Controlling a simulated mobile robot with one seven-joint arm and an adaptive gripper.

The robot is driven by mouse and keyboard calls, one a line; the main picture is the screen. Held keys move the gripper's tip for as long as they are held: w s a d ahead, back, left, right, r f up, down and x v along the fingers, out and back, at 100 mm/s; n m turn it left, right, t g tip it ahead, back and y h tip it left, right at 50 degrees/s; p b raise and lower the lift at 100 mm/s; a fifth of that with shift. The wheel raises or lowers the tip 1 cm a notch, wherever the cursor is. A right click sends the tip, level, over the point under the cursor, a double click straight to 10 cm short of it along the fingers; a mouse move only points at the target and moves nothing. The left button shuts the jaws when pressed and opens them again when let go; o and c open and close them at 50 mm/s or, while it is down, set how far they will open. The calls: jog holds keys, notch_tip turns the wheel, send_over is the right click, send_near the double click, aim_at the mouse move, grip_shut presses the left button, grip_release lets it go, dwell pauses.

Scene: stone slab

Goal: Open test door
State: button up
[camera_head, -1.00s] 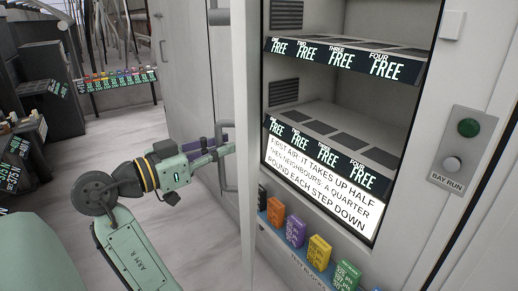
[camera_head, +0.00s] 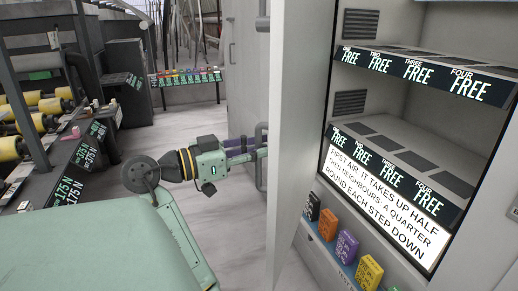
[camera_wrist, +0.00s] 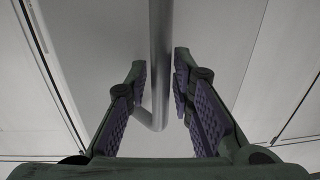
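A tall pale door panel (camera_head: 302,120) stands nearly edge-on in the head view, left of the lit shelf bay. An upright grey bar handle (camera_head: 262,172) is on its left side. My gripper (camera_head: 252,153) reaches this handle from the left. In the wrist view, the handle bar (camera_wrist: 160,65) runs between the two purple-padded fingers of my gripper (camera_wrist: 160,82). The fingers are apart, with narrow gaps showing beside the bar; firm contact cannot be seen. The handle's lower bend shows between the fingers.
The shelf bay (camera_head: 400,150) has labelled shelves and a lit text sign (camera_head: 385,195). Several coloured boxes (camera_head: 345,246) stand on a ledge below. A dark rack with yellow rollers (camera_head: 40,120) is at left. Pale floor (camera_head: 200,112) is clear behind my arm.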

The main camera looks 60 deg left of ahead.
jog(key=shift+o, duration=1)
jog(key=s+a, duration=0.1)
jog(key=s, duration=1.1)
jog(key=shift+a, duration=0.4)
jog(key=shift+d, duration=0.1)
